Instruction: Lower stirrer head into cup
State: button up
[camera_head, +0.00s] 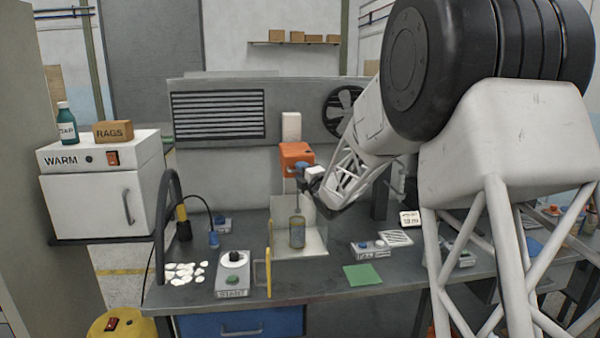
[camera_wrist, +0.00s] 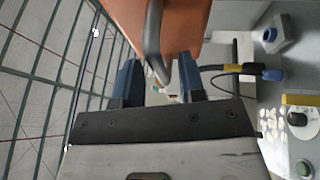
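My gripper (camera_head: 308,172) is at the front of the head, just below the orange housing. In the wrist view the orange head (camera_wrist: 185,18) fills the top, and its dark curved handle (camera_wrist: 152,45) runs between my blue fingers (camera_wrist: 158,75). Gaps show beside the handle, so the fingers look open.
A yellow upright guard (camera_head: 268,270) and a START button box (camera_head: 232,275) stand left of the cup. A small switch box (camera_head: 369,248) and a green mat (camera_head: 362,275) lie right.

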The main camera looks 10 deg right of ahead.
jog(key=shift+w+a, duration=0.2)
jog(key=shift+w, duration=0.3)
jog(key=shift+c, duration=0.4)
grip_shut()
